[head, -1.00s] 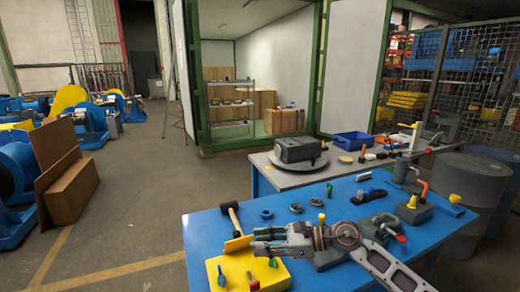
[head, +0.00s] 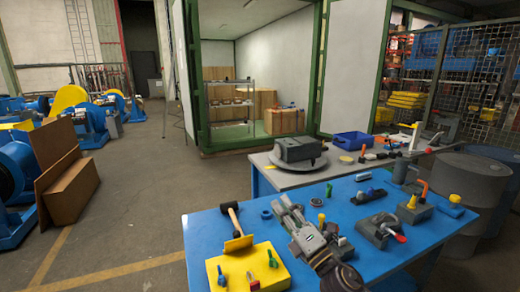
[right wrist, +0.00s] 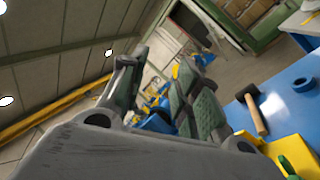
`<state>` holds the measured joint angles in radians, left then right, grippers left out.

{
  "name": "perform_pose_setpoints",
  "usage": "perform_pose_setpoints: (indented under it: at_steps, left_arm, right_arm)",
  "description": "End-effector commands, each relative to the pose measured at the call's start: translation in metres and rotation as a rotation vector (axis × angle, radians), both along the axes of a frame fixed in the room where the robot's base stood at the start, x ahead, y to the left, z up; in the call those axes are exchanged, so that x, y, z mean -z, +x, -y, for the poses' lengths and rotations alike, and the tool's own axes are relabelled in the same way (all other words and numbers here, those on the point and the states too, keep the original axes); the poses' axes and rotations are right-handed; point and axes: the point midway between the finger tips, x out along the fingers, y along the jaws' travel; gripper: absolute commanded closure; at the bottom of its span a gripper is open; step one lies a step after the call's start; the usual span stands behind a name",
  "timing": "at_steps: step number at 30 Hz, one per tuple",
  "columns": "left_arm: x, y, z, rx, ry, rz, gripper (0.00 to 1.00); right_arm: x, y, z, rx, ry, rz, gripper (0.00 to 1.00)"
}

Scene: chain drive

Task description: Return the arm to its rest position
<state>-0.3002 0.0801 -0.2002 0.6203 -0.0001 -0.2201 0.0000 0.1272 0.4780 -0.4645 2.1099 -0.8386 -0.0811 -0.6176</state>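My right gripper (head: 285,205) is over the middle of the blue table (head: 205,233) in the head view. Its arm comes in from the bottom edge and its fingers point up the picture, away from me. In the right wrist view the fingers (right wrist: 165,95) stand apart with a gap between them, and nothing shows in the gap. The gripper hides part of the table top, between the yellow block and the grey clamp. My left gripper is not in view.
A mallet (head: 233,221) and a yellow block (head: 241,264) with coloured pegs lie left of the gripper. A grey clamp (head: 378,225) with a red handle stands to its right. A blue ring (head: 266,214) lies close to the fingers.

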Motion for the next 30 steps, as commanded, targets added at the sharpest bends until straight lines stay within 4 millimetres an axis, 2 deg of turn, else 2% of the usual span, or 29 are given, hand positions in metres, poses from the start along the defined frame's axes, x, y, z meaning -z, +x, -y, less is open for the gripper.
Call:
perform_pose_setpoints:
  at_steps: [8,17,23,30]
  left_arm:
    - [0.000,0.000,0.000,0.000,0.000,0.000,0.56]
    - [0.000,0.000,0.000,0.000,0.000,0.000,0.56]
    - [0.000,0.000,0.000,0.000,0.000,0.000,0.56]
    - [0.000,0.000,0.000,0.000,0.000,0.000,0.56]
  right_arm:
    - [0.035,0.006,0.050,0.153,0.303,-0.281,0.68]
    - [0.097,-0.007,0.100,0.332,0.608,-0.591,0.68]
    - [0.146,-0.030,0.126,0.458,0.797,-0.800,0.68]
    - [0.205,-0.074,0.148,0.624,1.005,-1.049,0.68]
